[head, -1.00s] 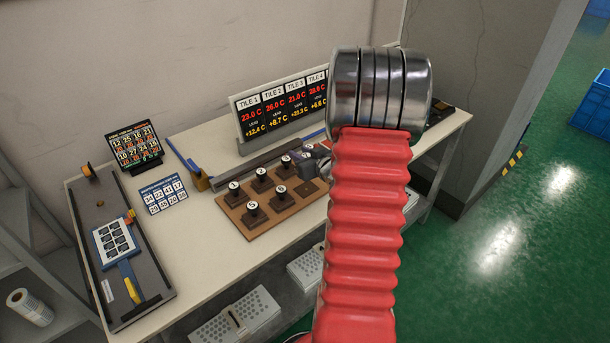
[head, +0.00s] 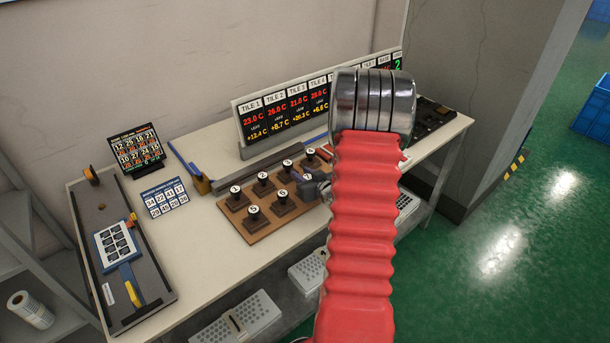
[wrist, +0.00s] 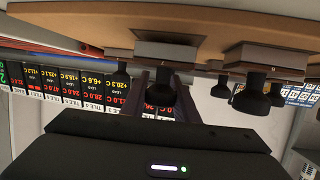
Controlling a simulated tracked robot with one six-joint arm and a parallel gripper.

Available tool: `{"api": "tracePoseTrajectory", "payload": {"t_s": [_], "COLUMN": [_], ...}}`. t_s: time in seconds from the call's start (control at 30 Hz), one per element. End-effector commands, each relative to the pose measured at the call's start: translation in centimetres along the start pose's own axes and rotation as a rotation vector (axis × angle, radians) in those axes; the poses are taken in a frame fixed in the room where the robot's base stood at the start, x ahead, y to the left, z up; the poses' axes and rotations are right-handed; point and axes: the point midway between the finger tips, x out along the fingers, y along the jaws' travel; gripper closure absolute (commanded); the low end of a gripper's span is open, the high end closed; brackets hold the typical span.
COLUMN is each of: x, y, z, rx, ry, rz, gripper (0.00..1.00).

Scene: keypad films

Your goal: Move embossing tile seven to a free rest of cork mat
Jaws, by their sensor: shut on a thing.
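The cork mat (head: 234,221) lies on the bench and carries several dark tiles with round numbered knobs. My gripper (head: 314,185) is low over its front right part, partly hidden by my red arm. Tile seven (head: 307,191) is at the jaws, beside another tile to its left. In the wrist view, which is upside down, my gripper (wrist: 165,95) has its fingers on either side of the knob of tile seven (wrist: 160,92). Its grey base (wrist: 165,52) is close to the mat (wrist: 80,32); I cannot tell whether it touches.
Neighbouring tiles (wrist: 250,98) stand close to the held one. A display board (head: 282,103) rises behind the mat.

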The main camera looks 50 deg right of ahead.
Motion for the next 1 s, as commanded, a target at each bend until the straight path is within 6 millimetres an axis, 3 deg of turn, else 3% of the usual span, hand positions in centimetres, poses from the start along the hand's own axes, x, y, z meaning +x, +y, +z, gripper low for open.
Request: {"api": "tracePoseTrajectory", "payload": {"t_s": [0.47, 0.5, 0.73, 1.0], "x": [0.27, 0.27, 0.26, 0.23], "y": [0.05, 0.05, 0.07, 0.08], "z": [0.77, 0.79, 0.77, 0.71], "rx": [0.0, 0.0, 0.0, 0.0], "ry": [0.001, 0.0, 0.0, 0.0], "rz": [0.001, 0.001, 0.001, 0.002], "gripper": [0.99, 0.71, 0.55, 0.54]}}
